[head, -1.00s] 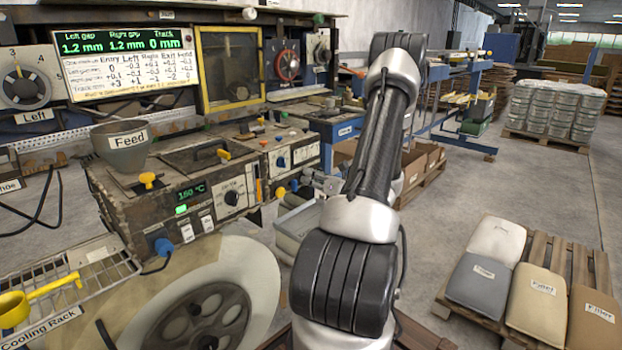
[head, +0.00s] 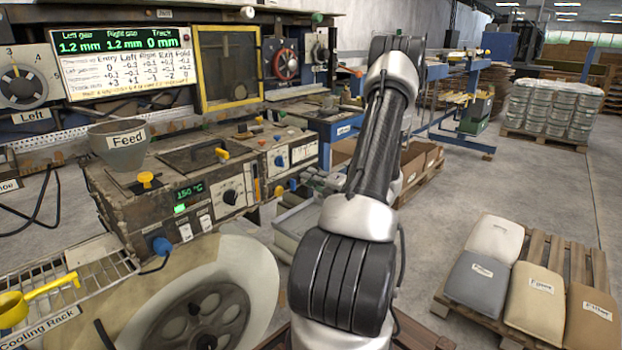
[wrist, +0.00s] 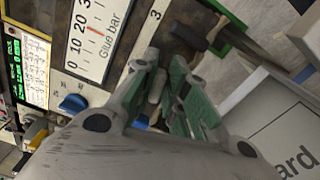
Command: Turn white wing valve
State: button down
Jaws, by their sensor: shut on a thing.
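In the wrist view my gripper (wrist: 164,70) has its green-padded fingers closed around a small whitish piece (wrist: 156,88), which looks like the white wing valve. The fingers cover most of it, so its angle is hard to read. It sits beside the glue bar panel (wrist: 95,35), which has a 0 to 30 scale and a red mark. In the head view my arm hides the gripper and the valve.
A blue knob (wrist: 73,103) is on the panel left of my gripper. A dark-handled tool (wrist: 205,40) lies by a green edge. A white labelled box (wrist: 280,125) is at the right. In the head view, the feed hopper (head: 117,146) and filler sacks (head: 536,298) stand clear of my arm.

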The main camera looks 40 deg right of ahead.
jog(key=shift+f+m, duration=0.1)
jog(key=shift+m, duration=1.1)
jog(key=c, duration=1.5)
grip_release()
jog(key=s, duration=0.8)
jog(key=s+d, duration=0.1)
jog(key=s, duration=0.3)
